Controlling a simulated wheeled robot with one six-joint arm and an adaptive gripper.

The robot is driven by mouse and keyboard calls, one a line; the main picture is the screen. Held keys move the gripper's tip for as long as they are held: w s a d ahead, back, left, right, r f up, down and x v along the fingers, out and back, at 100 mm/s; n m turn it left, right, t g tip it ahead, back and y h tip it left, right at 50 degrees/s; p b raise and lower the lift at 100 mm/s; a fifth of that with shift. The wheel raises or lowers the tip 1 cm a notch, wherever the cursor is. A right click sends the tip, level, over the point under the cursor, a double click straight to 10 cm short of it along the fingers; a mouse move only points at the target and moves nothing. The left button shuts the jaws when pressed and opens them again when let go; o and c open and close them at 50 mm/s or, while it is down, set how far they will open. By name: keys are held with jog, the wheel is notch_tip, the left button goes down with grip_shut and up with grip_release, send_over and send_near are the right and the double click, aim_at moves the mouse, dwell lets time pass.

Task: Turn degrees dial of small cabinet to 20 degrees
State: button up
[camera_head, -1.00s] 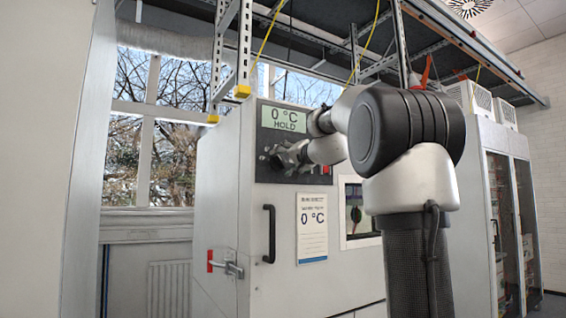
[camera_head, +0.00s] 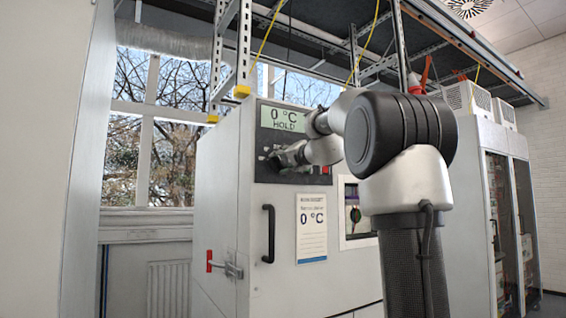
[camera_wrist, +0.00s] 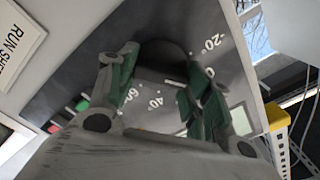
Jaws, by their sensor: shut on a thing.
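The small cabinet (camera_head: 222,190) is light grey with a dark control panel at its top. The panel's display (camera_head: 283,118) reads 0 °C and HOLD. In the wrist view the degrees dial (camera_wrist: 163,57) is a dark round knob on the panel, with white scale marks -20, 0, 40 and 60 around it. My gripper (camera_wrist: 160,76) has its green-padded fingers on either side of the knob, shut on it. The fingers hide part of the scale, and I cannot read the dial's pointer. In the head view my gripper (camera_head: 272,158) is at the panel and covers the dial.
A red button (camera_head: 325,170) sits on the panel, right of my gripper. A printed sheet (camera_head: 311,228) showing 0 °C and a black door handle (camera_head: 268,233) are below. A metal frame with yellow end caps (camera_head: 242,91) hangs near the cabinet's top left.

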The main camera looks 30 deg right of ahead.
jog(key=m, duration=0.4)
jog(key=shift+d+f, duration=0.1)
jog(key=shift+m, duration=1.6)
jog(key=o, duration=1)
jog(key=s, duration=1.2)
jog(key=shift+d, duration=0.2)
